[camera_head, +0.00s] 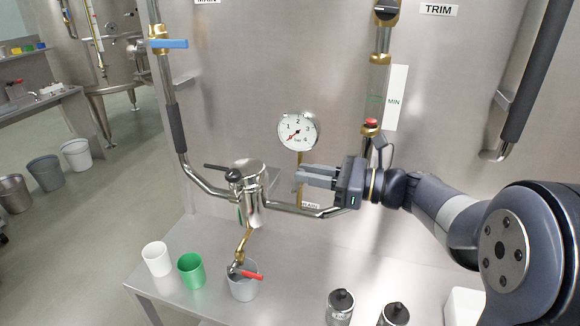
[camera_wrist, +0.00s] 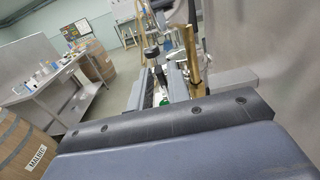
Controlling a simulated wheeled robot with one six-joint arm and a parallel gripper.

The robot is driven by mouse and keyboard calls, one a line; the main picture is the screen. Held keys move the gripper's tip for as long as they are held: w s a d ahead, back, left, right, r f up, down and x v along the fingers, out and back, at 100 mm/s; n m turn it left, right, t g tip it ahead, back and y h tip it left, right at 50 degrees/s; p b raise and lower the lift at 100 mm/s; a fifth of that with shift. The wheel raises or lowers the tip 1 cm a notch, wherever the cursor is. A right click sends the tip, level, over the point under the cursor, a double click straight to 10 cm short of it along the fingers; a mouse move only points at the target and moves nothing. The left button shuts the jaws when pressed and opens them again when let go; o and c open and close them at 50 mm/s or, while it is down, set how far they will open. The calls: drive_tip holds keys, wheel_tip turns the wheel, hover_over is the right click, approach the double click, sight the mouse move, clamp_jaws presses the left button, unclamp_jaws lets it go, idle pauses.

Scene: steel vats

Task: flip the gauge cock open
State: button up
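A sight glass with a MIN plate stands on the right of the vat. At its lower end is a brass fitting with a red cap (camera_head: 371,124), and a dark piece (camera_head: 381,143) shows just below, partly hidden by my wrist. A round dial gauge (camera_head: 298,131) sits on a brass stem. My gripper (camera_head: 298,177) is open and empty, pointing left, just below the dial. Its fingers show apart in the wrist view (camera_wrist: 160,88).
A steel cylinder (camera_head: 250,195) with a black-handled lever (camera_head: 221,169) joins the pipes left of my gripper. Below, a red-handled tap (camera_head: 246,273) hangs over a grey cup (camera_head: 243,289). White and green cups (camera_head: 191,270) stand beside it. A blue lever (camera_head: 169,43) is upper left.

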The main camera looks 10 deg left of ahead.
drive_tip(key=shift+w+a, duration=0.15)
drive_tip(key=shift+a, duration=0.95)
drive_tip(key=shift+w+a, duration=0.15)
drive_tip(key=shift+a, duration=0.9)
clamp_jaws()
